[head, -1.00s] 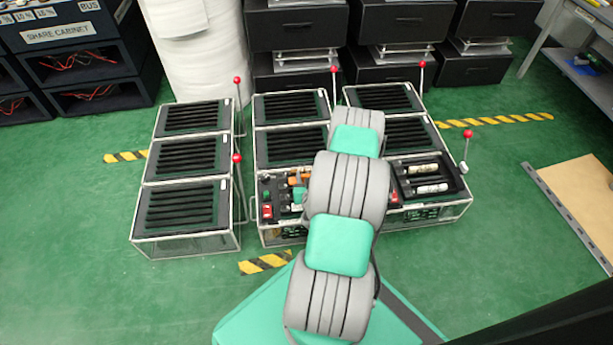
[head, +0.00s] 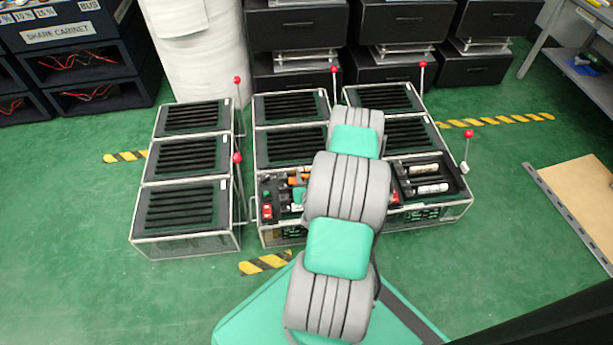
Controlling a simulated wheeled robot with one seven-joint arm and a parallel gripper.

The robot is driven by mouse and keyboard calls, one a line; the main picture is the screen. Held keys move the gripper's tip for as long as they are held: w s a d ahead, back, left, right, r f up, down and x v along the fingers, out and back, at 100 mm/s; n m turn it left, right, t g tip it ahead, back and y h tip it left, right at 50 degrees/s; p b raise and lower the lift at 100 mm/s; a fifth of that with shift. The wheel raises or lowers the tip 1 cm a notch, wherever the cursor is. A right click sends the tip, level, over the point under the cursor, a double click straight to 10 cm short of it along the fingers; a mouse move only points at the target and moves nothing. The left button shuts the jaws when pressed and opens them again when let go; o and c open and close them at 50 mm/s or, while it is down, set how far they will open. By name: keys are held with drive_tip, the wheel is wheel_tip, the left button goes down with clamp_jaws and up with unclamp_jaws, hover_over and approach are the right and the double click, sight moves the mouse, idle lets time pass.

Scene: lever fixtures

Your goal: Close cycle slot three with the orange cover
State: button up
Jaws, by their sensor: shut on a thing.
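A small orange part (head: 298,179) shows in the front middle fixture (head: 268,190), partly hidden by my arm. I cannot tell whether it is the orange cover. Red parts (head: 267,211) sit at the left of the same fixture. My arm covers the right part of this fixture. My gripper is hidden behind the arm, so its jaws and anything in them do not show. No slot numbers can be read.
Black-slatted fixtures (head: 185,205) stand left and behind. Red-knobbed levers (head: 237,158) rise beside them. The front right fixture (head: 431,180) holds two pale cylinders (head: 432,188). Green floor is free in front at left and right. A brown board (head: 585,195) lies at right.

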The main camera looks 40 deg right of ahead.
drive_tip(key=shift+f+b, duration=0.2)
drive_tip(key=shift+b, duration=0.1)
idle(0.4)
drive_tip(key=shift+f+b, duration=0.35)
drive_tip(key=shift+f+b, duration=0.6)
drive_tip(key=o, duration=1.4)
drive_tip(key=shift+a, duration=0.1)
